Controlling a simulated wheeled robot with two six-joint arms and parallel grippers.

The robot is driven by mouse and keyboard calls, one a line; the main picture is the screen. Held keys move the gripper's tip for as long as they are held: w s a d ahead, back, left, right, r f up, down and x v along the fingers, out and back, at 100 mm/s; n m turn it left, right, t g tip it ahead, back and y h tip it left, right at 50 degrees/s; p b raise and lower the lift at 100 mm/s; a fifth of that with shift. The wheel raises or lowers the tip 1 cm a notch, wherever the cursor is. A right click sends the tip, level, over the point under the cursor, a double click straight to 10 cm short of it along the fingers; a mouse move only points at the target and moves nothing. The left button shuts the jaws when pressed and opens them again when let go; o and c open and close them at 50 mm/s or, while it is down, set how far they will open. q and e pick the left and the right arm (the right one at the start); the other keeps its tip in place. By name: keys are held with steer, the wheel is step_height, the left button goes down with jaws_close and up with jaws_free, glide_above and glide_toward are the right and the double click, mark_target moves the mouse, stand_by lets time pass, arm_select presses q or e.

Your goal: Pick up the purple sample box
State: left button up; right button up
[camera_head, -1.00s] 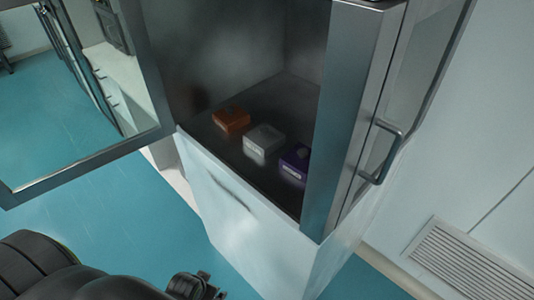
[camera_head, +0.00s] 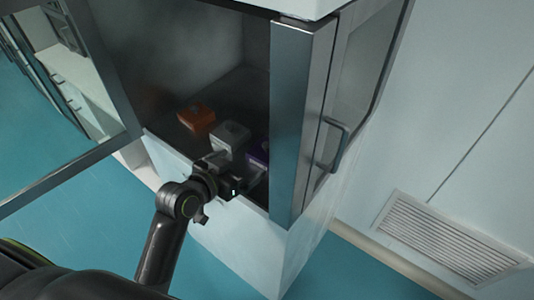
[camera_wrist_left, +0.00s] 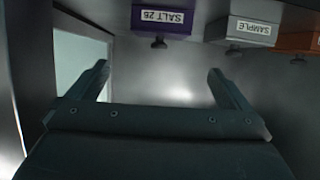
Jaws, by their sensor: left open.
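The purple sample box (camera_head: 260,151) sits on the cabinet floor, partly hidden by my left gripper and the cabinet's right front edge in the head view. In the left wrist view the purple box (camera_wrist_left: 148,28) is at the top, with an upside-down label that seems to read "SALT 2B". My left gripper (camera_head: 246,172) is at the cabinet opening, just in front of the boxes. In the left wrist view its two fingers (camera_wrist_left: 162,80) are spread apart with nothing between them, and the purple box lies beyond them. My right gripper is not in view.
A white box (camera_head: 231,137) and an orange box (camera_head: 197,118) sit in a row left of the purple box. The cabinet's left glass door (camera_head: 75,168) stands open. Its right front panel (camera_head: 298,120) borders the opening close to the purple box.

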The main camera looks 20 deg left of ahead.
arm_select(q)
steer(key=p, duration=0.1)
glide_toward(266, 150)
steer(key=x, duration=0.4)
steer(key=shift+w, duration=0.1)
steer(key=shift+p+x, duration=0.65)
steer(key=shift+x, duration=1.25)
steer(key=shift+w+d+f, duration=0.15)
steer(key=shift+w+f, duration=0.35)
steer(key=c, duration=1.1)
steer(key=shift+r, duration=0.1)
